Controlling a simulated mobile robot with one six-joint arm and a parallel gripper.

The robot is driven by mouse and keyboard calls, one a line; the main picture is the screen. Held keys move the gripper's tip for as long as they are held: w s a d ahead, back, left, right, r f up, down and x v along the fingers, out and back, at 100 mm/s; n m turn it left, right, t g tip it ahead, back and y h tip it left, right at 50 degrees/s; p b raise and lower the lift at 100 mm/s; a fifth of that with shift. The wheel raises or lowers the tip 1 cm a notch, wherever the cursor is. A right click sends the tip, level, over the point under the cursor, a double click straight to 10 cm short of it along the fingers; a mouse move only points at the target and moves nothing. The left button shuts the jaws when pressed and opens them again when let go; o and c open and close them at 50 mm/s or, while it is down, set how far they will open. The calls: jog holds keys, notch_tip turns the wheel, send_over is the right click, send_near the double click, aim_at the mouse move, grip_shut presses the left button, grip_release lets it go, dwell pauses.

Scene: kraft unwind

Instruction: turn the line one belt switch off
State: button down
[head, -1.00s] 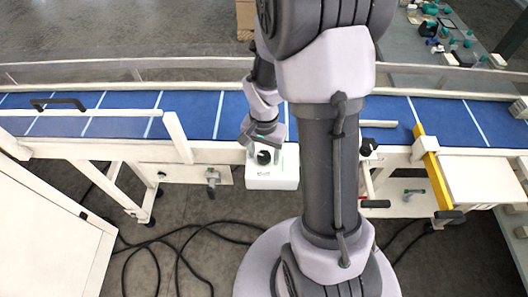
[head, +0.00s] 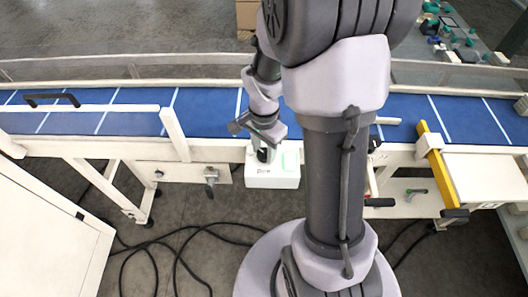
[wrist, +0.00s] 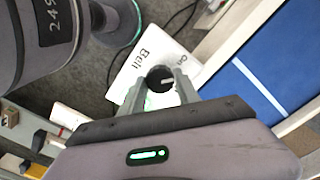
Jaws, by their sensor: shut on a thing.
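The belt switch is a white box (head: 272,178) with a black rotary knob (wrist: 160,78) on top, on the near side of the conveyor. In the wrist view the box (wrist: 139,66) shows the printed words "Belt" and "On". My gripper (wrist: 160,88) is shut on the knob, one finger on each side. In the head view my gripper (head: 263,152) is over the box's left part and hides most of the knob.
The blue conveyor belt (head: 205,112) runs behind the box. A white guard frame (head: 174,133) stands to the left and a yellow bar (head: 436,165) to the right. Black cables (head: 200,232) lie on the floor in front.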

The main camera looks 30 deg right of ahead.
aim_at(264, 153)
jog(key=m+b, duration=0.3)
jog(key=m, duration=0.2)
jog(key=shift+f+m, duration=0.15)
jog(key=shift+m, duration=0.15)
jog(key=shift+m+b, duration=1.45)
jog(key=shift+m, duration=0.65)
jog(key=shift+r, duration=0.2)
jog(key=c, duration=0.9)
grip_release()
notch_tip(264, 153, up, 17)
jog(key=p, duration=0.5)
jog(key=shift+r, duration=0.2)
